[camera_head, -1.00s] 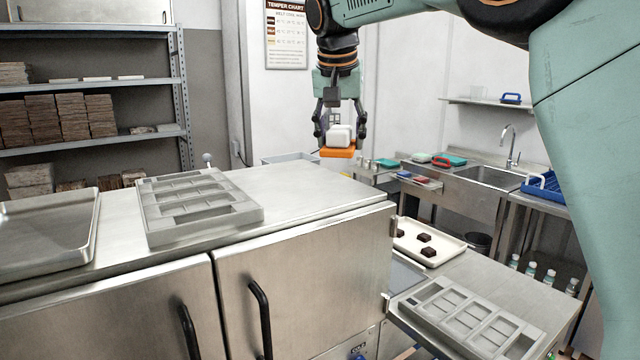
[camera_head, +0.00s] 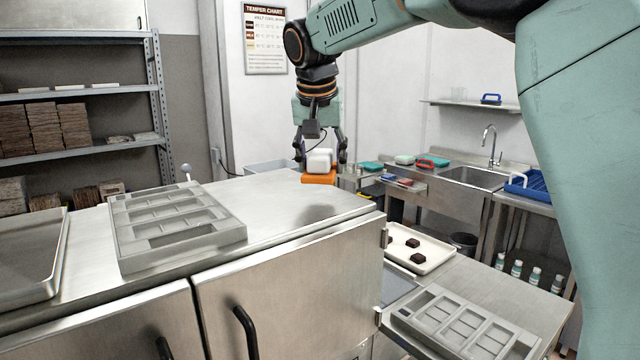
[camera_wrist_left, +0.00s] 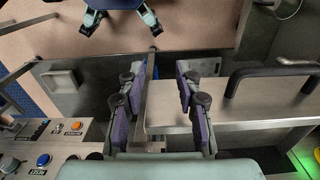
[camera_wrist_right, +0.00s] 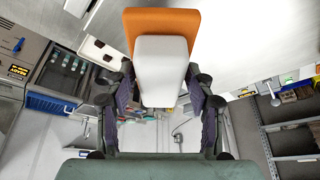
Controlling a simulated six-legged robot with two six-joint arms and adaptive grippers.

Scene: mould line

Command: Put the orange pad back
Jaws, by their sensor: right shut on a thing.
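The orange pad (camera_head: 318,178) has a white block-like handle (camera_head: 319,160) on it. My right gripper (camera_head: 320,157) is shut on the white handle and holds the pad over the far right part of the steel cabinet top (camera_head: 285,207). A shadow lies on the top below; I cannot tell whether the pad touches it. In the right wrist view the orange pad (camera_wrist_right: 160,22) and white handle (camera_wrist_right: 160,72) sit between the fingers. My left gripper (camera_wrist_left: 160,85) shows only in its own wrist view, with its fingers apart and nothing between them.
A grey mould (camera_head: 172,225) and a metal tray (camera_head: 30,255) lie on the cabinet top. Lower right, a cream tray (camera_head: 425,262) holds dark pieces near another mould (camera_head: 462,325). Teal and red pads (camera_head: 432,162) lie by the sink (camera_head: 475,178). The middle of the cabinet top is clear.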

